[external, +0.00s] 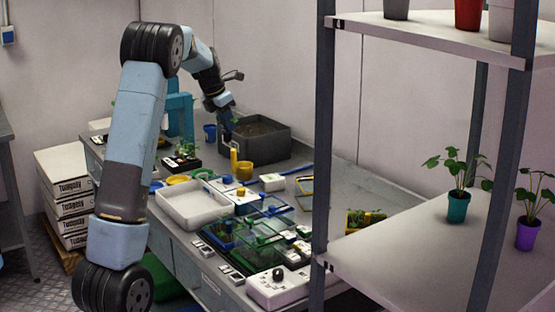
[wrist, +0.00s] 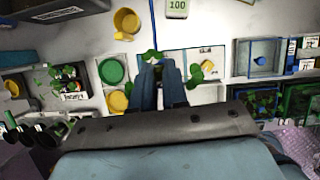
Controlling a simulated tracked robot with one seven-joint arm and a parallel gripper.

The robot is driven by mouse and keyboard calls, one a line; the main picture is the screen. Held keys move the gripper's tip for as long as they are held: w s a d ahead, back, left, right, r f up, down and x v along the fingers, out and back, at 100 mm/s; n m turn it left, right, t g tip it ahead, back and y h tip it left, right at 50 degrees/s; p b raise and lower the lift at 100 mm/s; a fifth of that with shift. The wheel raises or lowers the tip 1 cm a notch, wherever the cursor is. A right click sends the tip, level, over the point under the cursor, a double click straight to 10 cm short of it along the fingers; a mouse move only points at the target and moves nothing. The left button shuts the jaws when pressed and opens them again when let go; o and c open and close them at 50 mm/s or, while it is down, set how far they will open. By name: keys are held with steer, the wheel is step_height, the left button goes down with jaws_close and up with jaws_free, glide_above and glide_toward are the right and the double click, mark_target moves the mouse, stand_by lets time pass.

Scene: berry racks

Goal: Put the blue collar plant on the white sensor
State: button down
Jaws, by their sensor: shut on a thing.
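My gripper (external: 226,112) hangs over the bench near the dark grey bin, fingers down. In the wrist view its two blue-grey fingers (wrist: 159,88) are close together, shut on a plant. Green leaves of the plant (wrist: 195,78) stick out beyond and beside the fingers; its collar is hidden, so I cannot confirm its colour. A white slab marked 100 (wrist: 177,9) lies beyond the fingers in the wrist view. A small white box (external: 272,182) lies on the bench in the external view. I cannot tell which white device is the sensor.
A dark grey bin (external: 262,147) stands at the back of the bench. A yellow mug (wrist: 127,23), a black plant tray (external: 181,164), a white tray (external: 194,208) and several small cases crowd the bench. A metal rack (external: 420,234) with potted plants stands at the right.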

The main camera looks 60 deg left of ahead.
steer(key=w+d, duration=0.1)
steer(key=d, duration=0.9)
glide_above(273, 177)
steer(key=shift+m, duration=0.4)
step_height(273, 177, down, 14)
steer(key=shift+r, duration=0.1)
steer(key=shift+s+d, duration=0.1)
steer(key=c, duration=1.1)
jaws_free()
steer(key=shift+c, duration=0.2)
